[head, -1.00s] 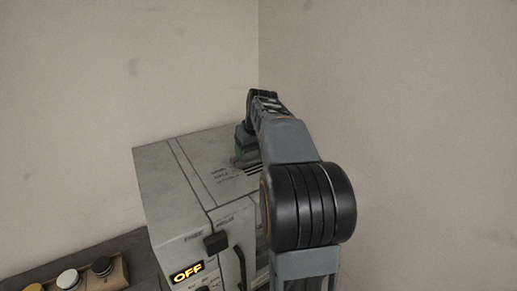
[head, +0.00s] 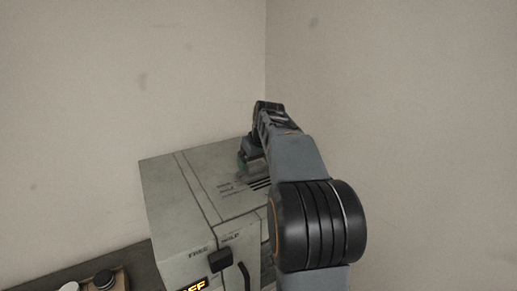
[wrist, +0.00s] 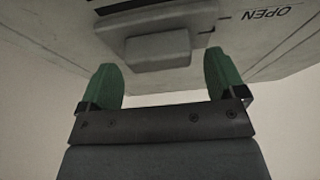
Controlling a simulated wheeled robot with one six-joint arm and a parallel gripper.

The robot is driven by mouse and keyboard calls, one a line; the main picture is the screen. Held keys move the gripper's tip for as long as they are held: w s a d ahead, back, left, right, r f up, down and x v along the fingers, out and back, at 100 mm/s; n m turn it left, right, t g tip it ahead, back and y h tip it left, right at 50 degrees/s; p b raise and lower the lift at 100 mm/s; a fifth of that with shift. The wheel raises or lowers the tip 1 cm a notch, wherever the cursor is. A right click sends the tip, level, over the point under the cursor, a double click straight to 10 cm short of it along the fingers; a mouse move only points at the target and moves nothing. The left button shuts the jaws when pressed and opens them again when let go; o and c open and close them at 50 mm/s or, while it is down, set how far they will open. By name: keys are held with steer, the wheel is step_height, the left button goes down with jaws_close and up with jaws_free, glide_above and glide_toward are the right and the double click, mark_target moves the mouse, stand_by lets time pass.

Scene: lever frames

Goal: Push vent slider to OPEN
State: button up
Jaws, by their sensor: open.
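The vent slider (wrist: 150,38) is a pale grey block with a raised tab, seen close up in the wrist view. A dark slot runs along its far side. The label OPEN (wrist: 265,14) reads inverted to the right of the slider. My gripper (wrist: 160,62) has two green fingers spread apart, one on each side of the tab. I cannot tell whether either finger touches it. In the head view my gripper (head: 244,172) is at the top of the grey cabinet (head: 180,185), beside the dark vent slits (head: 260,184); my arm hides the slider there.
A black lever or knob (head: 220,260) marked FREE and HOLD sits on the cabinet front, above a partly cut-off lit display (head: 192,287). Walls meet behind the cabinet.

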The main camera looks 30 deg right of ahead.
steer(key=v, duration=1.3)
steer(key=shift+b, duration=0.3)
steer(key=shift+a, duration=0.1)
